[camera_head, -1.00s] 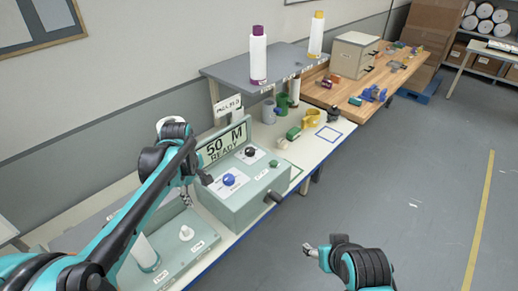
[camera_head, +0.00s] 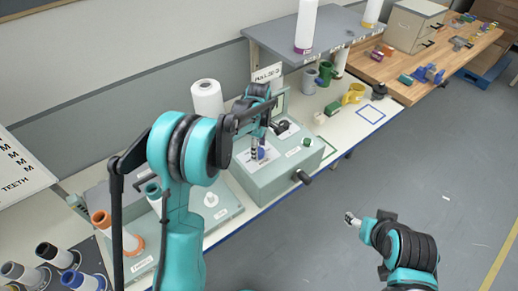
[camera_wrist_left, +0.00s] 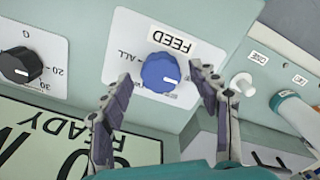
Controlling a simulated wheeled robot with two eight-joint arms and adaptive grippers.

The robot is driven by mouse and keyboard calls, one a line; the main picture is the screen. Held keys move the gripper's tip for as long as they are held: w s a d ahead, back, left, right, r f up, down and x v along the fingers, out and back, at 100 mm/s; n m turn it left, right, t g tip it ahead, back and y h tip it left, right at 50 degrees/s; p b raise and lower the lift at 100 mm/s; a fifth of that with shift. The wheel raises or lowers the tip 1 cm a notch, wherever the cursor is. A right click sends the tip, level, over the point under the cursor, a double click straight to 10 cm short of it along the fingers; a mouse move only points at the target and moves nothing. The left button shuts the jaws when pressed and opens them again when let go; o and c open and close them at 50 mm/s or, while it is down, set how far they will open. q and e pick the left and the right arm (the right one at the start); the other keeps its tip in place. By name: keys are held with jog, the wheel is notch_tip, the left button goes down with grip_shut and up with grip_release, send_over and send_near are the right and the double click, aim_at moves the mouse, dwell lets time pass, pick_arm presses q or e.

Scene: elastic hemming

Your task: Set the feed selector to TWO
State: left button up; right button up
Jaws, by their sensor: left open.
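The feed selector is a round blue knob (camera_wrist_left: 160,72) on a white plate labelled FEED, upside down in the left wrist view. A small white mark on the knob points to the lower right there; "ALL" is readable on the plate's left side, and other position words are hidden or too small. In the head view the knob (camera_head: 263,154) is partly hidden behind my left gripper (camera_head: 258,157). My left gripper is open, with its fingertips (camera_wrist_left: 160,78) on either side of the knob and apart from it. My right gripper (camera_head: 350,218) is off the bench; its jaws are too small to judge.
A black dial (camera_wrist_left: 20,65) and the READY display (camera_wrist_left: 75,140) lie on one side of the knob, a white peg (camera_wrist_left: 243,84) on the other. The box's black crank (camera_head: 301,177) sticks out in front. A white roll (camera_head: 207,98) stands behind my arm.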

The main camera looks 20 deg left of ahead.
pick_arm(q)
jog(key=shift+f, duration=0.1)
jog(key=c, duration=1.2)
jog(key=shift+o, duration=0.2)
